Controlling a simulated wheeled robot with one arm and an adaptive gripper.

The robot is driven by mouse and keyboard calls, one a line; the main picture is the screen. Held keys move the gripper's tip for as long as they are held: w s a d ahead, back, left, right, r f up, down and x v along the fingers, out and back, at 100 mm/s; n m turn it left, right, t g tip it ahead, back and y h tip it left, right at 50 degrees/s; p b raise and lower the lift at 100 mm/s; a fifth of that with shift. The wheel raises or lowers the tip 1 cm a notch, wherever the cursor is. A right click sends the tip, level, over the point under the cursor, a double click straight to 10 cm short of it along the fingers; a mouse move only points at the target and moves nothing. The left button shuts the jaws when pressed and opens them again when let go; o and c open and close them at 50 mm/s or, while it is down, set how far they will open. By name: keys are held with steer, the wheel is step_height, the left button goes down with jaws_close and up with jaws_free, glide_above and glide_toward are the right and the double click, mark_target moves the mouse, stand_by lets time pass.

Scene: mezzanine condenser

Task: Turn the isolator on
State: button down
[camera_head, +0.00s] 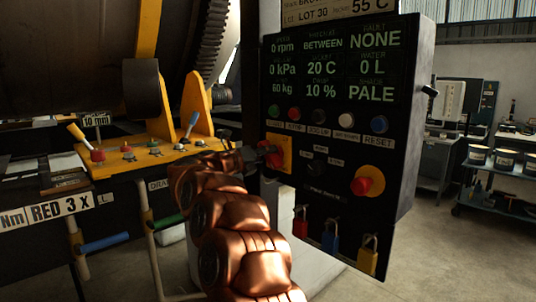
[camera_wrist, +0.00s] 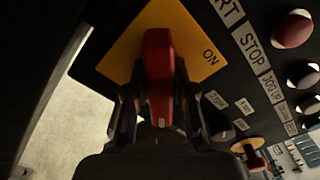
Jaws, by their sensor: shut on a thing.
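The isolator is a yellow plate (camera_head: 287,147) with a red handle on the left side of the dark control panel (camera_head: 330,200). In the wrist view its yellow plate (camera_wrist: 190,30) carries the word ON, to the right of the red handle (camera_wrist: 158,75). The handle runs up and down in that picture, with the ON label beside it. My gripper (camera_wrist: 155,112) has one finger on each side of the handle and is shut on it. In the head view my gripper (camera_head: 262,156) and arm reach the plate from the left and hide part of it.
A red round knob on a yellow base (camera_head: 367,186) sits lower right on the panel. Several coloured padlocks (camera_head: 330,240) hang beneath. Push buttons (camera_head: 319,117) line the panel above the isolator. A yellow lever frame (camera_head: 150,155) stands left of my arm.

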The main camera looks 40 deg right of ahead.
steer(key=n+p, duration=0.2)
steer(key=n, duration=0.2)
steer(key=shift+w+r+p, duration=0.1)
steer(key=shift+p, duration=0.2)
steer(key=n+p, duration=0.3)
steer(key=n, duration=0.1)
steer(key=shift+n+p, duration=0.35)
steer(key=shift+n, duration=0.05)
steer(key=n+p, duration=0.4)
steer(key=shift+f+n, duration=0.25)
steer(key=shift+n, duration=0.05)
steer(key=n+p, duration=0.3)
steer(key=n, duration=0.1)
steer(key=shift+f+p, duration=0.25)
steer(key=shift+p, duration=0.15)
steer(key=shift+f, duration=0.1)
steer(key=c, duration=1)
jaws_free()
steer(key=shift+o, duration=0.2)
